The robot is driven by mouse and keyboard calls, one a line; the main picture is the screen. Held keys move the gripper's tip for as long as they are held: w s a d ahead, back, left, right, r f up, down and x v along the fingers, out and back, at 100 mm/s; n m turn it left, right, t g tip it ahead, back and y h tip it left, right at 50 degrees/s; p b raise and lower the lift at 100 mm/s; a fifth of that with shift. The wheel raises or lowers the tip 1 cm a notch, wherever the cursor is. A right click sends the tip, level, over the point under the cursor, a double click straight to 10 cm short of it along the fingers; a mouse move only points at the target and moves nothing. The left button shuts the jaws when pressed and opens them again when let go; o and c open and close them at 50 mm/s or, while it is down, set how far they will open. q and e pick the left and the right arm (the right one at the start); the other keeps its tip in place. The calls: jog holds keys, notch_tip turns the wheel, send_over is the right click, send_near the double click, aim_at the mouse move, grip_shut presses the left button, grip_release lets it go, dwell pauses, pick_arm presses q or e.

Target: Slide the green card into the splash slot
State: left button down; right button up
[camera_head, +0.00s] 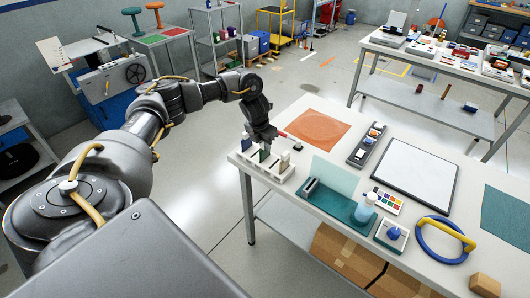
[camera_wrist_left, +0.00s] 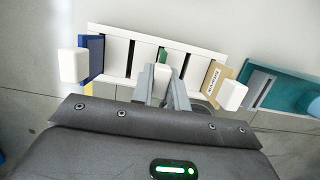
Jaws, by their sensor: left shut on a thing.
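The white slotted rack (camera_head: 272,172) stands at the near left corner of the table. In the left wrist view the rack (camera_wrist_left: 118,48) shows several dark slots. My left gripper (camera_head: 263,141) is over the rack. In the wrist view my left gripper (camera_wrist_left: 163,82) is shut on the white grip of the green card (camera_wrist_left: 162,56). The card is at a middle slot; how deep it sits is hidden. A blue card (camera_wrist_left: 93,58) with a white grip is at the rack's left end. A tan labelled card (camera_wrist_left: 214,80) is at the right; its label is too small to read.
A teal tray (camera_head: 330,200) stands right of the rack, with an orange mat (camera_head: 318,128) behind. A black-framed white board (camera_head: 415,172) and a blue ring (camera_head: 440,240) lie further right. My left arm fills the left foreground.

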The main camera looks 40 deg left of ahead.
pick_arm(q)
jog(key=shift+r, duration=0.1)
jog(key=shift+w+p+v, duration=0.2)
jog(key=shift+p+v, duration=0.5)
jog(key=shift+v, duration=0.05)
jog(key=shift+w+p+v, duration=0.15)
jog(key=shift+p+v, duration=0.5)
jog(key=shift+v, duration=0.1)
jog(key=shift+r+p, duration=0.3)
jog(key=shift+r, duration=0.2)
jog(key=shift+r, duration=0.1)
jog(key=shift+w+p+v, duration=0.25)
jog(key=shift+p+v, duration=0.55)
jog(key=shift+v, duration=0.15)
jog(key=shift+w+p+v, duration=0.2)
jog(key=shift+p+v, duration=0.6)
jog(key=shift+v, duration=0.15)
jog(key=shift+d, duration=0.1)
